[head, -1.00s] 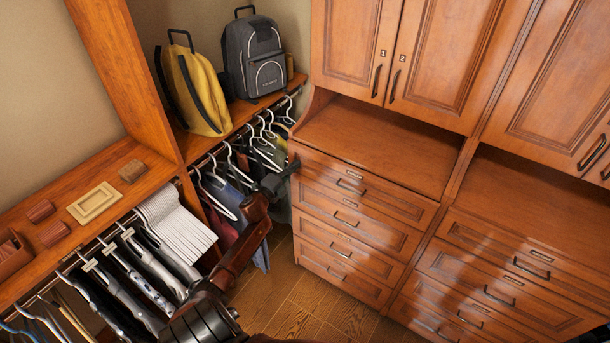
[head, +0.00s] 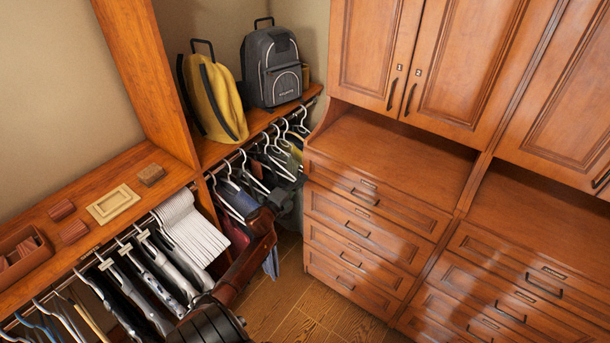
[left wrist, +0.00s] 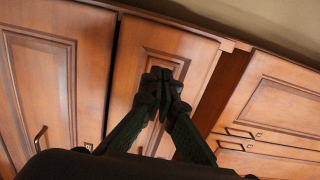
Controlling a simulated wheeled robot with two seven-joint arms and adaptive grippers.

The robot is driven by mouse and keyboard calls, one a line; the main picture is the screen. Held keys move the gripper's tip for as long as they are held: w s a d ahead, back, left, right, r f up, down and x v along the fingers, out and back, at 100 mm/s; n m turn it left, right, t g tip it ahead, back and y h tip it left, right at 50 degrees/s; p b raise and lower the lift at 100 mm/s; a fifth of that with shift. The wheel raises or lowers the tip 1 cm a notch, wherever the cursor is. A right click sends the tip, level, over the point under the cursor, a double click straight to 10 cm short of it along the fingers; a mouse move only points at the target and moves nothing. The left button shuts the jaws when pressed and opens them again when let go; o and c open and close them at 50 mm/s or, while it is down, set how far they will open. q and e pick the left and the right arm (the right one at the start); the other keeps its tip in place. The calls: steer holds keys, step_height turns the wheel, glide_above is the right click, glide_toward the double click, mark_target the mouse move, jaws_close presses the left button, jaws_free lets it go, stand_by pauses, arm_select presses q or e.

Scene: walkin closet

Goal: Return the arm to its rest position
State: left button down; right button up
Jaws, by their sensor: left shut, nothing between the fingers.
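My left arm (head: 235,272) comes up from the bottom of the head view. It reaches toward the corner between the hanging clothes and the drawer cabinet. My left gripper (head: 290,193) is dark and small there, in front of the hanging clothes and left of the drawers; its fingers are hard to make out. In the left wrist view the left gripper (left wrist: 163,82) has its two fingertips together, with nothing between them. Wooden panelled doors are behind it. My right gripper is in neither view.
Clothes on white hangers (head: 180,232) line the left side. A yellow backpack (head: 215,95) and a grey backpack (head: 272,68) stand on the shelf above. Wooden drawers (head: 365,215) are close to the right of my left gripper. Some wooden floor (head: 300,318) shows below.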

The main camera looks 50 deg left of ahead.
arm_select(q)
steer(key=v, duration=0.9)
steer(key=shift+f, duration=0.15)
steer(key=s+d+f+n+g, duration=0.3)
steer(key=s+f, duration=0.3)
steer(key=f, duration=0.8)
steer(key=s+d+f+n+g, duration=0.3)
steer(key=s+f, duration=0.2)
steer(key=f, duration=0.9)
steer(key=s+d+f+n+g, duration=0.3)
steer(key=s+f, duration=0.3)
steer(key=f, duration=0.8)
steer(key=s+d+f+n+g+h, duration=0.1)
steer(key=s+d+f+g, duration=0.1)
steer(key=s+d+f, duration=0.5)
steer(key=s+d+f+n+g+h, duration=0.1)
steer(key=s+d+f, duration=0.5)
steer(key=s, duration=0.7)
steer(key=s+d+f+n+g+h, duration=0.1)
steer(key=s+d+f+n+g, duration=0.2)
steer(key=s+d+f, duration=0.4)
steer(key=s+d+g, duration=0.1)
steer(key=s+d, duration=0.1)
steer(key=s, duration=0.1)
steer(key=shift+s+d+f+g+h, duration=0.25)
steer(key=shift+f+g+h, duration=0.05)
